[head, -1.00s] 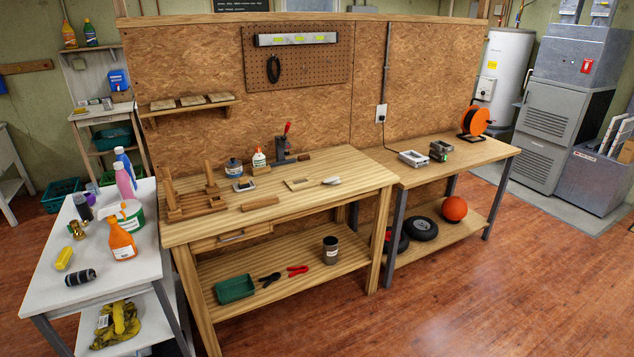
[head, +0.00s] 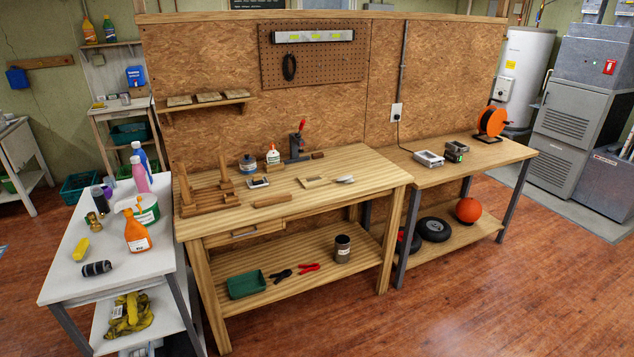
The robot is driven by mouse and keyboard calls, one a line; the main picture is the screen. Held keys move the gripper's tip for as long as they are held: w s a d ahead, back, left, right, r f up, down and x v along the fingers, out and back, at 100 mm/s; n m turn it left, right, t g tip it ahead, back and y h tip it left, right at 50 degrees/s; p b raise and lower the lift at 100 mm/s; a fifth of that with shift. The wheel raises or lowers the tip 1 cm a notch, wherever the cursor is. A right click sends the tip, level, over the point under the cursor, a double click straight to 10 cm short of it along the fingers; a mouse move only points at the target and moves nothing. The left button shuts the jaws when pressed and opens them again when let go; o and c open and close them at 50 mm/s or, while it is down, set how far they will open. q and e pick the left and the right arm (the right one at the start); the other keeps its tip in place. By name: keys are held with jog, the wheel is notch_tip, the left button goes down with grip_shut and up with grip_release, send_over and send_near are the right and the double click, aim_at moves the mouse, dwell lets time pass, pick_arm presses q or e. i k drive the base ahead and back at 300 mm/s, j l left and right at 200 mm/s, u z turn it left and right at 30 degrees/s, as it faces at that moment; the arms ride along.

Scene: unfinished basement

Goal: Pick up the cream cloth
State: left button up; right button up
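I cannot make out a cream cloth in the head view. A crumpled yellow item (head: 132,316), perhaps cloth or gloves, lies on the lower shelf of the white table (head: 70,243) at the left, with a pale label or patch on it. Neither of my grippers is in view.
The white table holds an orange spray bottle (head: 137,232), a pink bottle (head: 140,176) and a yellow block (head: 81,248). A wooden workbench (head: 330,210) with tools stands in the middle, and a second bench (head: 470,163) to its right. The wooden floor (head: 420,310) in front is clear.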

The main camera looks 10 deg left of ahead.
aim_at(347, 178)
jog(key=i+l+u, duration=0.5)
jog(key=i+l, duration=0.5)
jog(key=i, duration=0.5)
jog(key=i+l+u, duration=0.5)
jog(key=i+l, duration=0.75)
jog(key=l, duration=0.3)
